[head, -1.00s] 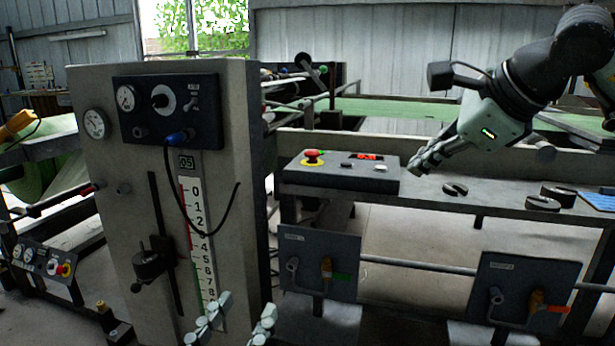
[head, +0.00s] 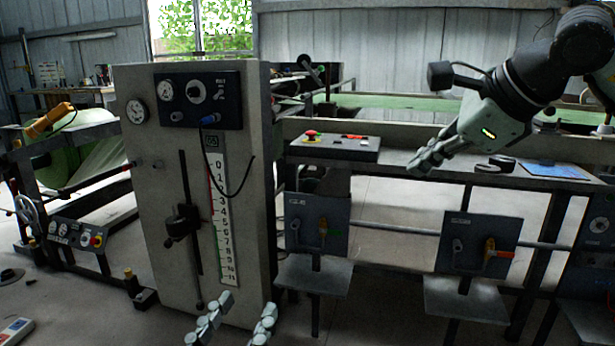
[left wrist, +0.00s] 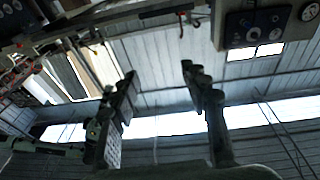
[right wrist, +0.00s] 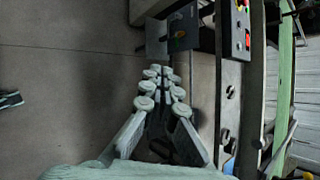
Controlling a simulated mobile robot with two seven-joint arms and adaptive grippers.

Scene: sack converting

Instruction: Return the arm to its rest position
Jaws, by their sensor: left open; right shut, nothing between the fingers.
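My left gripper (head: 237,326) shows at the bottom edge of the head view, in front of the grey gauge cabinet (head: 140,210). Its two fingers are spread with nothing between them, and the left wrist view (left wrist: 158,82) shows them apart against the ceiling and wall. My right gripper (head: 428,158) hangs at the right, in front of the bench (head: 400,165) with its arm coming from the upper right. In the right wrist view (right wrist: 161,80) its fingers are together and empty, above the floor.
A control box (head: 335,147) with a red button stands on the bench left of my right gripper. A black ring (head: 502,163) and a blue sheet (head: 553,171) lie to its right. Valve panels (head: 480,243) hang below the bench. The floor (head: 80,300) at lower left is mostly clear.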

